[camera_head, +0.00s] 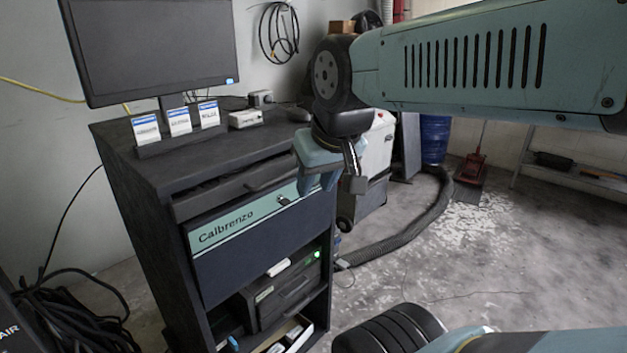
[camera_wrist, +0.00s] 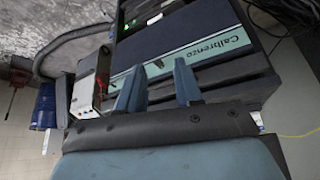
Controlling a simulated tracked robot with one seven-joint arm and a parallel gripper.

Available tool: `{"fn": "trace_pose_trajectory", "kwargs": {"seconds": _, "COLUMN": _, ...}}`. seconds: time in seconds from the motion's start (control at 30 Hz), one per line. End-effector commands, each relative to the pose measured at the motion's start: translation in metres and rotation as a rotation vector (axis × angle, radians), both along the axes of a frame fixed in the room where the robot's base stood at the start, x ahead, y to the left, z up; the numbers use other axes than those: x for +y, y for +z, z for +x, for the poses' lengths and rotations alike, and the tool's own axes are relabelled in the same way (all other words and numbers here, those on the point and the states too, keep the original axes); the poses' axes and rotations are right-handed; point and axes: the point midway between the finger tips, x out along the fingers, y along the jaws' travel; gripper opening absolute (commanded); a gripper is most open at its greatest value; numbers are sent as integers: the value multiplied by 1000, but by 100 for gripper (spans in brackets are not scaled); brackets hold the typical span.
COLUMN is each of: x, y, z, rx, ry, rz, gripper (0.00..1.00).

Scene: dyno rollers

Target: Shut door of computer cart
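The computer cart (camera_head: 150,225) is a dark cabinet at the left of the head view, with a drawer front under its top. Below the drawer is a dark blue door panel (camera_head: 250,255) with a teal "Calbrenzo" strip; it also shows in the wrist view (camera_wrist: 195,28). Under the panel the lower compartment is exposed, with a grey device with a green light inside. I cannot tell how the panel is hinged. My gripper (camera_head: 317,186) is near the cart's upper right front corner, beside the strip's right end. In the wrist view its fingers (camera_wrist: 158,76) are apart with nothing between them.
A monitor (camera_head: 150,45) and small labelled boxes (camera_head: 178,122) stand on the cart top. A grey machine (camera_head: 375,150) and a black hose (camera_head: 410,235) lie behind and right of the cart. Black cables (camera_head: 75,310) lie at the lower left. Concrete floor is open at right.

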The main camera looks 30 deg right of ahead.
Motion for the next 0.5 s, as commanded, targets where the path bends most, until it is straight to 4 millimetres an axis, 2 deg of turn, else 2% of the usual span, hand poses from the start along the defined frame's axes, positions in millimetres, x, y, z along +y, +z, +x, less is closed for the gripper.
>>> {"fn": "trace_pose_trajectory", "kwargs": {"seconds": 0.27, "x": -1, "y": -1, "z": 1, "rx": 13, "ry": -3, "rz": 6, "gripper": 35}}
{"fn": "trace_pose_trajectory", "kwargs": {"seconds": 0.5, "x": -5, "y": -22, "z": 17, "rx": 166, "ry": -37, "rz": 97, "gripper": 35}}
